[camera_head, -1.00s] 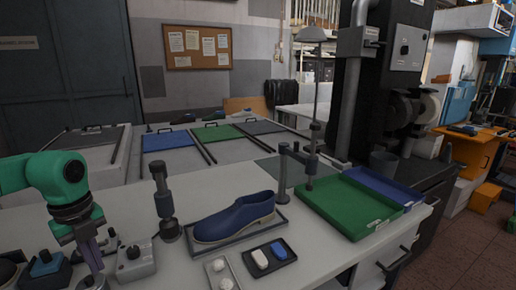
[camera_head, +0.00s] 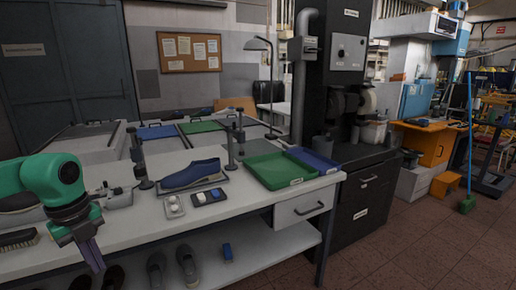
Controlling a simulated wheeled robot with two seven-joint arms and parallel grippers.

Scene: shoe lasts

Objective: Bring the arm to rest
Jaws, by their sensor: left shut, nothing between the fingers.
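My left gripper (camera_head: 92,256) hangs at the lower left, in front of the workbench's front edge. It points down and is shut with nothing in it. My green left arm comes in from the left edge above it. A blue shoe (camera_head: 190,174) sits on a dark tray on the white workbench (camera_head: 240,205), well to the right of the gripper. My right gripper is not in view.
A green tray (camera_head: 298,180) and a blue tray (camera_head: 322,167) lie at the bench's right end. A brush (camera_head: 18,239) lies on the bench at left. Shoes (camera_head: 187,263) stand on the lower shelf.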

